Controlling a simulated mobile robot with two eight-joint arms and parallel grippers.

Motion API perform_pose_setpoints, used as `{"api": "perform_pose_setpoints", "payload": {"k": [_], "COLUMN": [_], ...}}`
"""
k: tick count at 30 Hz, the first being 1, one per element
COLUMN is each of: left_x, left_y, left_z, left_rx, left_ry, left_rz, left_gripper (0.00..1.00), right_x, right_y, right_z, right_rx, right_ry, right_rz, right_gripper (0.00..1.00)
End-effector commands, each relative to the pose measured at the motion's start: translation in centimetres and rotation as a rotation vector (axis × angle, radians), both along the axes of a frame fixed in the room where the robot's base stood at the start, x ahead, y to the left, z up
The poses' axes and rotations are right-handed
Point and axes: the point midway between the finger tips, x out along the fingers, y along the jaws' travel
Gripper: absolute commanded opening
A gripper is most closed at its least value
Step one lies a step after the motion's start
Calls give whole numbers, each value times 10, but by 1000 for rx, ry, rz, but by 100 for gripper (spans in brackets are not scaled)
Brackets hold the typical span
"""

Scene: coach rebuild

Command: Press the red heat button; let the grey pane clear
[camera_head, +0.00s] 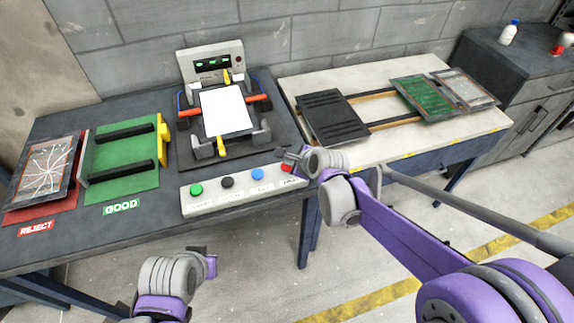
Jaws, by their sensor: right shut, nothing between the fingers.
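The red button (287,168) sits at the right end of a white button strip (214,207) on the dark bench's front edge. My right gripper (288,155) is shut and empty, right at the red button and partly covering it; I cannot tell whether it touches. A pale, nearly white pane (226,112) lies in the clamping fixture behind the strip, with no clear grey tone showing. My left gripper (210,262) is low in front of the bench, away from the strip; its finger opening does not show clearly.
Green (196,189), black (227,182) and blue (257,174) buttons share the strip. A green GOOD rack (120,187) and a cracked pane (45,168) on the red REJECT area stand left. A pale table (440,137) with a dark panel (334,117) and boards is right.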

Motion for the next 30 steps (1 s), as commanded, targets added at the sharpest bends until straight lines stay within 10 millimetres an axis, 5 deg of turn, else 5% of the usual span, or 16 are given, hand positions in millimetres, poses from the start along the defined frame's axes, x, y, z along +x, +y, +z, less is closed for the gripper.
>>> {"api": "perform_pose_setpoints", "payload": {"k": [30], "left_x": [-2], "left_y": [0], "left_z": [-8], "left_rx": [0], "left_ry": [5], "left_rz": [0], "left_gripper": [0], "right_x": [0], "right_y": [0], "right_z": [-9], "right_rx": [0], "right_ry": [0], "right_rz": [0], "right_gripper": [0]}}
